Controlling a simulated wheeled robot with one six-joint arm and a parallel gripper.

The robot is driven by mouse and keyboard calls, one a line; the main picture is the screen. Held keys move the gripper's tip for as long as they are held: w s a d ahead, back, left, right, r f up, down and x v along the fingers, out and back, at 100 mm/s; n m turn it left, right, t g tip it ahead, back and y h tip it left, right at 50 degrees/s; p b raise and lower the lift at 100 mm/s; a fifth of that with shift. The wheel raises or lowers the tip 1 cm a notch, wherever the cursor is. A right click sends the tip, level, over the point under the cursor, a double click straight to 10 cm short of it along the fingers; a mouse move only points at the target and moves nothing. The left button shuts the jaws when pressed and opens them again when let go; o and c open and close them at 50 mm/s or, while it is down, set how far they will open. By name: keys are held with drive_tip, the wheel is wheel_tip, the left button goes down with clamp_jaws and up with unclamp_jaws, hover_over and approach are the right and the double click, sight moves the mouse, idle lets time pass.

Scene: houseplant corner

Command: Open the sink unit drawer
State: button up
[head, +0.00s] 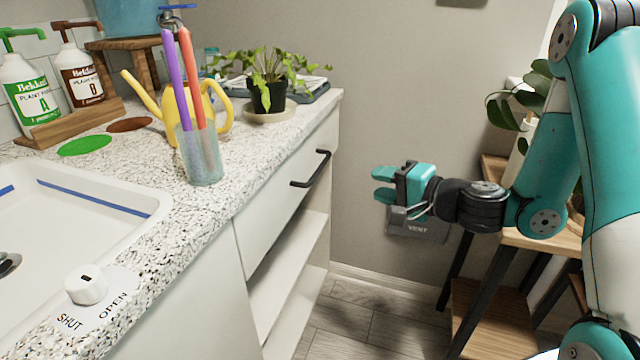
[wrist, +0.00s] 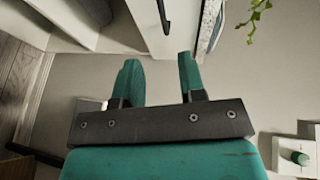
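The sink unit drawer (head: 272,210) is a white front panel under the speckled counter, and it looks shut. Its black bar handle (head: 311,170) sits on the front. The handle also shows at the top of the wrist view (wrist: 164,14), beyond the fingertips. My gripper (head: 378,184) is teal, to the right of the handle and apart from it. In the wrist view my gripper (wrist: 159,62) has its two fingers spread with nothing between them.
Open white shelves (head: 285,275) lie below the drawer. The counter (head: 245,150) holds a potted fern (head: 267,92), a yellow watering can (head: 208,105) and a glass with two coloured sticks (head: 200,155). A wooden plant stand (head: 490,300) stands at right. Floor between is clear.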

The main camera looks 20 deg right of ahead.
sight(320, 166)
drive_tip(key=p+x, duration=0.5)
drive_tip(key=x, duration=1.2)
drive_tip(key=shift+a+p, duration=0.1)
drive_tip(key=shift+p, duration=0.3)
clamp_jaws()
